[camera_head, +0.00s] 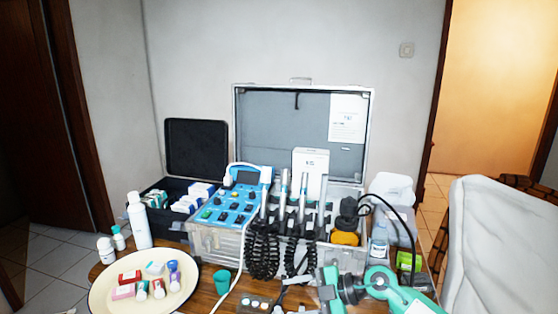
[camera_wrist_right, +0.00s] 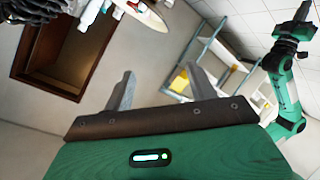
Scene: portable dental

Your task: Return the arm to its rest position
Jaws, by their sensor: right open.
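My right arm (camera_head: 385,284) comes in at the bottom right of the head view, in front of the open case. Its gripper (camera_head: 297,294) points left, low over the table's front edge. In the right wrist view the two fingers of the right gripper (camera_wrist_right: 159,70) stand wide apart with nothing between them. The head view does not show my left gripper.
The open dental case (camera_head: 215,240) with coiled handpieces stands mid-table. A clear bottle (camera_head: 378,243) and a white chair (camera_head: 500,235) are to the right.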

